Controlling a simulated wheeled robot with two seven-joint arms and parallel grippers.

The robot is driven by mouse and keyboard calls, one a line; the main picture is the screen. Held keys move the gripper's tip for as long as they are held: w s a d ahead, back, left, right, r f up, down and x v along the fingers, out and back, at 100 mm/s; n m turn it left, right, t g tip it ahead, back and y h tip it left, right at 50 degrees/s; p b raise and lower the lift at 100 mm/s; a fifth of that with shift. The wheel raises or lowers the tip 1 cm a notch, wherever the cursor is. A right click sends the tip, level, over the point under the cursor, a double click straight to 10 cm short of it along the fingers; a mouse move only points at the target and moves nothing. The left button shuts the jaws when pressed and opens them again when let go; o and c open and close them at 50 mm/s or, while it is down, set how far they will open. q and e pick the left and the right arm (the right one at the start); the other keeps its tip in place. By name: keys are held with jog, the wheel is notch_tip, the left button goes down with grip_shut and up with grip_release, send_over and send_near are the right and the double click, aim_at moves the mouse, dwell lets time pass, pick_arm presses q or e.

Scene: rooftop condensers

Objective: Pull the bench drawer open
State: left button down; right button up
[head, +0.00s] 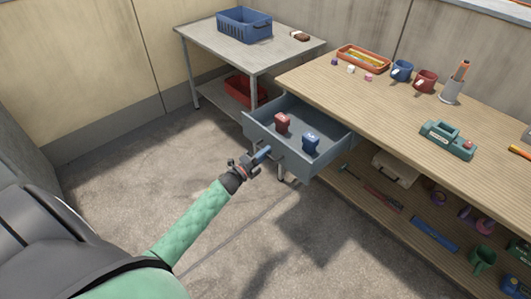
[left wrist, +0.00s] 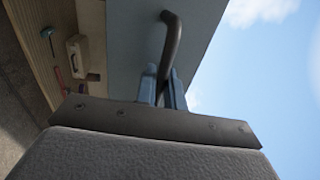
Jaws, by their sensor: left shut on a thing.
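The bench drawer (head: 262,135) is blue-grey and stands well out from under the wooden bench top (head: 390,105). A red item (head: 283,122) and a blue item (head: 310,143) stand inside it. My left gripper (head: 266,151) is at the drawer's front, shut on the handle. In the left wrist view the dark bar handle (left wrist: 172,40) runs between the two blue fingers (left wrist: 163,88), with the drawer front (left wrist: 130,50) behind it. My right gripper is not in view.
A grey side table (head: 285,50) with a blue crate (head: 244,24) stands at the back, a red bin (head: 245,90) on its lower shelf. The bench carries mugs (head: 402,70), an orange tray (head: 363,59) and a green tool case (head: 447,139). The floor (head: 130,165) left of the drawer is clear.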

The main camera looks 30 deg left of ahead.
pick_arm(q)
jog(key=c, duration=1.6)
grip_release()
jog(key=shift+s+f, duration=0.1)
